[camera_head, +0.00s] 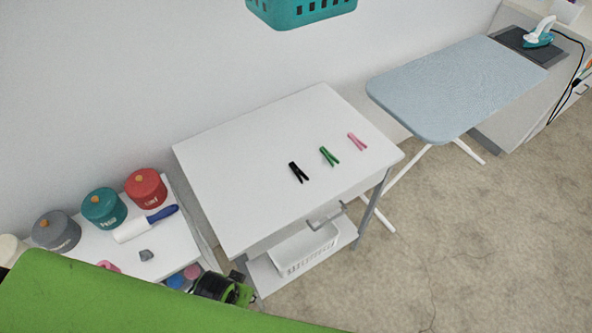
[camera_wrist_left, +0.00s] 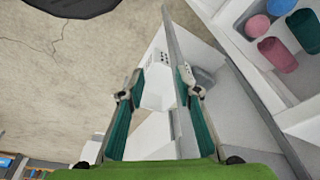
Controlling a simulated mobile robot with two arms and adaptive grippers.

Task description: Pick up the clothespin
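Three clothespins lie apart on the white table (camera_head: 235,185): a black clothespin (camera_head: 298,172), a green clothespin (camera_head: 329,156) and a pink clothespin (camera_head: 356,141). My left gripper (camera_head: 238,290) is low at the front left corner of the table, mostly hidden by my green arm in the head view. In the left wrist view the left gripper (camera_wrist_left: 160,78) has its two fingers spread with nothing between them. No clothespin shows in that view. My right gripper is in neither view.
A white basket (camera_head: 305,250) sits on the shelf under the table. An ironing board (camera_head: 450,85) stands at right.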

